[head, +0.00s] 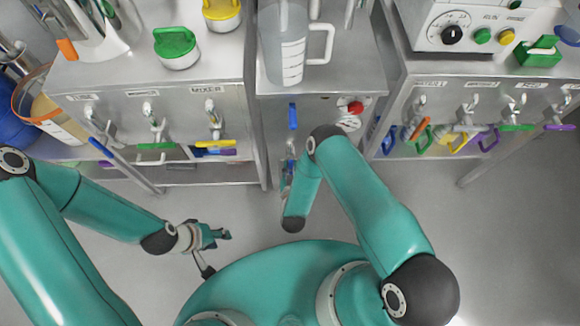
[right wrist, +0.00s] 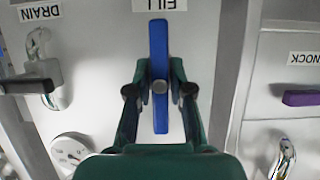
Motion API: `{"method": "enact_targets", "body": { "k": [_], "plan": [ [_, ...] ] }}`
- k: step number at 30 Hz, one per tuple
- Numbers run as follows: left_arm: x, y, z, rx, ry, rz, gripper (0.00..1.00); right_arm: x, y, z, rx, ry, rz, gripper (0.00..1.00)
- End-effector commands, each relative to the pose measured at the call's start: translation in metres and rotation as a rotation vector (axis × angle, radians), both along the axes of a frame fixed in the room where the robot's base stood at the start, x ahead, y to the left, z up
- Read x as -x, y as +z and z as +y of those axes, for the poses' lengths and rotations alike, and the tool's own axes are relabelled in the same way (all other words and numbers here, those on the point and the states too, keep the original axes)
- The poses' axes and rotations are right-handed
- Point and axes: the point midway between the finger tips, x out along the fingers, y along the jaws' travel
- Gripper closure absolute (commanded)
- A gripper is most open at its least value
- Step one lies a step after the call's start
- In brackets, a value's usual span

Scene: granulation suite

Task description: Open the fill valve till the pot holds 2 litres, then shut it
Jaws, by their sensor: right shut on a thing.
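The fill valve's blue lever (head: 292,116) is on the front of the middle steel cabinet. In the right wrist view the blue lever (right wrist: 159,40) stands upright in the picture, lined up under the FILL label (right wrist: 167,5). My right gripper (right wrist: 159,72) is shut on this lever, one finger on each side near its pivot; the head view shows it only partly, behind my arm. A clear jug (head: 270,45) with graduation lines stands on that cabinet; I cannot read its level. My left gripper (head: 222,235) hangs low over the floor, apart from everything; its jaws are too small to judge.
A DRAIN valve with a dark lever (right wrist: 25,86) and a round gauge (right wrist: 70,150) sit beside the fill valve. A purple handle (right wrist: 302,98) is on the other side. Cabinets with several coloured valve levers flank the middle one. The floor (head: 245,210) before it is clear.

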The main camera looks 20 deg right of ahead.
Motion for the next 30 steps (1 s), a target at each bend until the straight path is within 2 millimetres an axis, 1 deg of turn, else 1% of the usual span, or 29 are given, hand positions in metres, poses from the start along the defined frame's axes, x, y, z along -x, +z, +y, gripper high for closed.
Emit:
{"method": "enact_targets", "body": {
  "k": [1,11,12,14,15,16,25,28,30],
  "plan": [
    [0.000,0.000,0.000,0.000,0.000,0.000,0.60,0.004,-0.004,0.001,0.001,0.002,0.015,1.00],
    [0.000,0.000,0.000,0.000,0.000,0.000,0.60,0.004,-0.004,0.001,0.001,0.002,0.015,1.00],
    [0.000,0.000,0.000,0.000,0.000,0.000,0.60,0.004,-0.004,0.001,0.001,0.002,0.015,0.73],
    [0.000,0.000,0.000,0.000,0.000,0.000,0.60,0.003,-0.004,0.001,0.001,0.002,0.014,0.63],
    [0.000,0.000,0.000,0.000,0.000,0.000,0.60,0.003,-0.003,0.001,0.001,0.002,0.012,0.56],
    [0.000,0.000,0.000,0.000,0.000,0.000,0.60,0.002,-0.003,0.001,0.001,0.001,0.011,0.54],
    [0.000,0.000,0.000,0.000,0.000,0.000,0.60,0.002,-0.001,0.001,0.002,0.001,0.005,0.54],
    [0.000,0.001,0.000,0.000,0.000,0.000,0.60,0.006,0.001,0.003,0.001,0.002,0.005,0.54],
    [0.000,0.001,0.000,0.000,0.000,0.000,0.60,0.012,0.004,0.005,0.001,0.004,0.007,0.54]
  ]
}}
